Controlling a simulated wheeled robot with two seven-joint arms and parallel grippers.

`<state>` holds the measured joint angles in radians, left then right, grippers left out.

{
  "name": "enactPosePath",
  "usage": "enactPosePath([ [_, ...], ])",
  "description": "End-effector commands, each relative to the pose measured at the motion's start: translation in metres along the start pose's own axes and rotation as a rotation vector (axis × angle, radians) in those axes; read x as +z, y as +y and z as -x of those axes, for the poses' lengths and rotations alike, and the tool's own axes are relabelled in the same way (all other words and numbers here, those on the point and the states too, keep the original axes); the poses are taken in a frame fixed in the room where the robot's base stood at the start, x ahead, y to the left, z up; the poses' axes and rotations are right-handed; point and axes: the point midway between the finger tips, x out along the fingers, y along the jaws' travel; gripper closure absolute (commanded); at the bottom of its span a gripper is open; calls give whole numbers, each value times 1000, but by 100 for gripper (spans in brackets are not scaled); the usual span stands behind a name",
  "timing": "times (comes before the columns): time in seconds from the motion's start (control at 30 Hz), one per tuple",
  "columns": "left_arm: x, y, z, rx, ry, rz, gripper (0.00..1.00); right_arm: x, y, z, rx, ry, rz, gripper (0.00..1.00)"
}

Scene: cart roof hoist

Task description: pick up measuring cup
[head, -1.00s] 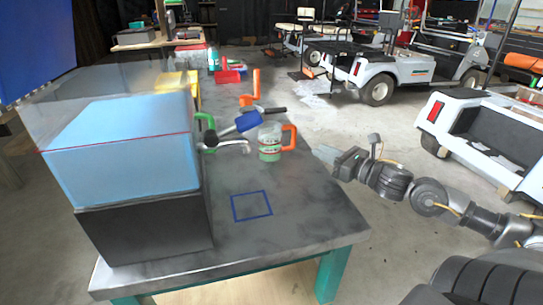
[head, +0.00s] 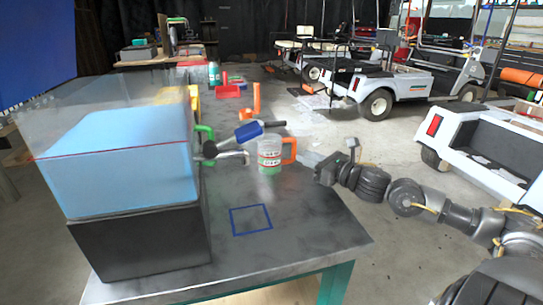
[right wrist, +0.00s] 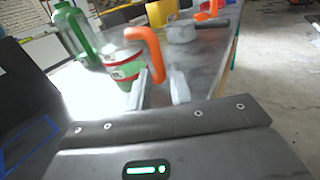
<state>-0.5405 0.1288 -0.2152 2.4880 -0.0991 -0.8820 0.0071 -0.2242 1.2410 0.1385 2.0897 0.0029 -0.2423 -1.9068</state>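The measuring cup (head: 269,155) is a clear cup with a green lower part and an orange handle on its right side. It stands upright on the dark table. My right gripper (head: 307,159) is at the table's right edge, close beside the orange handle. In the right wrist view, its two pale fingers (right wrist: 163,88) are apart, with the cup's orange handle (right wrist: 150,55) just in front of or between them. I cannot tell if they touch it. The cup (right wrist: 124,66) stands behind the left finger. My left gripper is not in view.
A big clear tank (head: 120,165) of blue liquid on a black base stands left, with a blue-handled metal tap (head: 247,130) beside the cup. A blue square outline (head: 251,220) marks the table's clear front. Orange and red items (head: 253,100) lie farther back.

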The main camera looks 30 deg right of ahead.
Motion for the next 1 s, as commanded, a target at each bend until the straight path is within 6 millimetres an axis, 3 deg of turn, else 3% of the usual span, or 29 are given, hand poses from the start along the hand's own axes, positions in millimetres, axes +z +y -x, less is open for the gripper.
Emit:
enactPosePath([
  [0.17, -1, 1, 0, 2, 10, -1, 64, 1, 0, -6, -2, -3, 0, 79],
  [0.63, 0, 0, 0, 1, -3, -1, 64, 0, 2, -47, -2, -4, -2, 79],
  [1.0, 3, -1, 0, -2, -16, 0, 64, -1, 3, -52, 0, 0, 1, 79],
])
